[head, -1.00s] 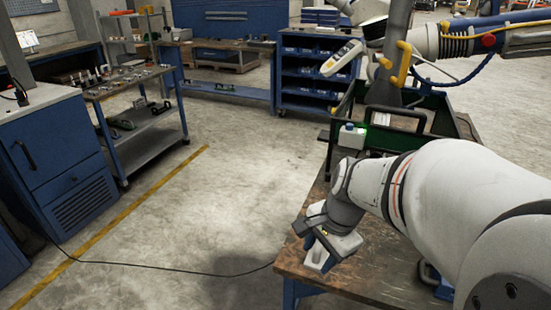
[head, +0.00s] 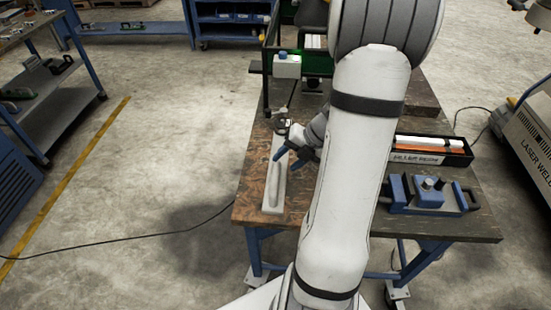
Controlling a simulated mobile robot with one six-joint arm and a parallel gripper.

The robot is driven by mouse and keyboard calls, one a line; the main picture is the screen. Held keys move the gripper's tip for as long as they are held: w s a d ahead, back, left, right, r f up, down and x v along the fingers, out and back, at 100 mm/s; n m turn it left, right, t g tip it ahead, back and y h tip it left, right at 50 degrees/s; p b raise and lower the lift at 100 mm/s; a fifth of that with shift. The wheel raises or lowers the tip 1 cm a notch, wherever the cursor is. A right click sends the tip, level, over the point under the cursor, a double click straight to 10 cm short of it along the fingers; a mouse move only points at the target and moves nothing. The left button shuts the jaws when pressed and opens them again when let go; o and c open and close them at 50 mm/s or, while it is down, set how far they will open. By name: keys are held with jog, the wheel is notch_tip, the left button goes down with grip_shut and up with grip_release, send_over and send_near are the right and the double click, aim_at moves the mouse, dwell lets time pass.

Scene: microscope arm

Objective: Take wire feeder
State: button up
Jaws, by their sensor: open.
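No label marks the wire feeder, so I cannot tell for sure which thing it is. A long pale grey piece (head: 275,185) lies along the left edge of the brown worktable (head: 262,150) in the head view. A blue device with black handles and a pale knob (head: 430,193) sits at the table's right front. My white arm hides the middle of the table.
A black box with white and orange contents (head: 432,150) stands right of my arm. A small white box with a blue top (head: 287,66) is at the back by a green-edged bin. A welder cabinet (head: 535,140) stands far right.

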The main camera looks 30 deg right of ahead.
aim_at(278, 167)
jog(key=b+x, duration=0.1)
jog(key=x, duration=0.4)
jog(key=shift+a+f, duration=0.25)
jog(key=shift+a, duration=0.15)
grip_shut()
jog(key=shift+r, duration=0.1)
